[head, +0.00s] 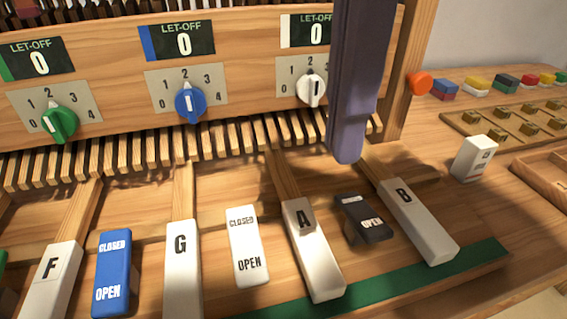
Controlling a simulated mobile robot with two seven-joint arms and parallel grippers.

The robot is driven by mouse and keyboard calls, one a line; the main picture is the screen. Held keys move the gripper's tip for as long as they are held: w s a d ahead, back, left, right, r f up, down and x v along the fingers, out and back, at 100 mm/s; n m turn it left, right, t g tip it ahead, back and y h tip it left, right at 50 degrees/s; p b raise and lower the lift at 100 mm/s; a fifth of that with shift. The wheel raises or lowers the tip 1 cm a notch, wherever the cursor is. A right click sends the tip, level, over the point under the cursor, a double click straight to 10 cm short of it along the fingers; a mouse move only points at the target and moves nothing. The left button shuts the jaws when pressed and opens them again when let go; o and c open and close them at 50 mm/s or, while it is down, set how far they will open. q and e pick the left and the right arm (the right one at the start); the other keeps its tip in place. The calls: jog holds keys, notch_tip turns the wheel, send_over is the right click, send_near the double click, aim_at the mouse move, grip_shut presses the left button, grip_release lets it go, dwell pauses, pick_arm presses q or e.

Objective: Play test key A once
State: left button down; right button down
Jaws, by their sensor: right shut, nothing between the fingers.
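Test key A (314,255) is a white key with a black letter A on a wooden lever, in the lower middle of the head view. It lies level with its neighbours as far as I can see. My right gripper (346,155) is a dark grey-purple shape coming down from the top, shut and empty. Its tip appears above and behind the keys, up and to the right of key A, apart from it. It hides part of the panel behind. My left gripper is out of view.
Keys F (50,275), G (182,265) and B (415,220) flank key A. A blue switch (113,270), a white switch (245,240) and a black switch (362,220) stand between keys. The let-off panel has green (60,122), blue (190,103) and white (312,88) knobs.

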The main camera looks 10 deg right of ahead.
aim_at(321, 266)
jog(key=shift+f, duration=0.1)
notch_tip(321, 266, down, 13)
jog(key=b, duration=0.3)
jog(key=shift+f, duration=0.45)
